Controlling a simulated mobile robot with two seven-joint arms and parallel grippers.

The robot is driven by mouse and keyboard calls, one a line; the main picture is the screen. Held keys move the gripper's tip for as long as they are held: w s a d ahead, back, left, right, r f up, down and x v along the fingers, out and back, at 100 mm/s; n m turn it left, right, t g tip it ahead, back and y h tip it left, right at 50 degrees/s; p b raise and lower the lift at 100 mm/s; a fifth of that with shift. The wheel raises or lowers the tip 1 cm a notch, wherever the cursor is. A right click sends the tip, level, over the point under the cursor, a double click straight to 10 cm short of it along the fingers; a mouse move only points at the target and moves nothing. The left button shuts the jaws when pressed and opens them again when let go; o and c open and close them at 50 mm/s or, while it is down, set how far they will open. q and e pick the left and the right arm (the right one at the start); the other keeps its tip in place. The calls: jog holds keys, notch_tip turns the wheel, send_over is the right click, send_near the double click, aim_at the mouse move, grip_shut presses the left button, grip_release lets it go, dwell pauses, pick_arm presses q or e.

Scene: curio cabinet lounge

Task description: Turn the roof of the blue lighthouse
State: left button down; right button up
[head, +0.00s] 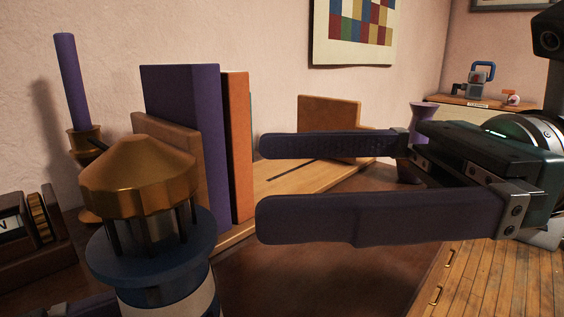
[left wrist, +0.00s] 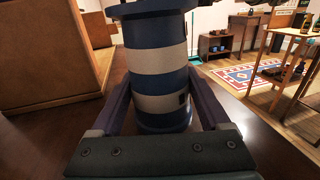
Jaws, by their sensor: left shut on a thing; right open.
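The blue lighthouse (head: 150,262) stands at the lower left of the head view. It has a faceted brass-coloured roof (head: 140,176) over a lantern section with dark posts and a blue gallery ring. In the left wrist view its blue-and-white striped tower (left wrist: 158,62) stands between the fingers of my left gripper (left wrist: 160,112), which is shut on it. Only a bit of that gripper shows at the lower left of the head view. My right gripper (head: 258,182) is open and empty, to the right of the roof, its two fingers pointing left and apart from the roof.
Behind the lighthouse, purple and orange books (head: 236,146) stand in a wooden book holder (head: 290,184). A purple candle (head: 70,80) in a brass holder and a dark block calendar (head: 22,232) are at the left. A purple vase (head: 422,118) stands behind my right gripper. Bare brown tabletop (head: 320,265) lies below it.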

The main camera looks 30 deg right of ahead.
aim_at(139, 179)
jog(key=shift+w+d+n+g+y, duration=0.8)
jog(key=shift+w+d+n+g, duration=1.1)
jog(key=shift+g, duration=1.4)
jog(key=shift+n, duration=0.3)
jog(key=a, duration=1.2)
jog(key=shift+a+r, duration=0.1)
jog(key=shift+a, duration=0.15)
jog(key=c, duration=1.3)
jog(key=shift+c, duration=0.2)
jog(key=shift+t, duration=0.4)
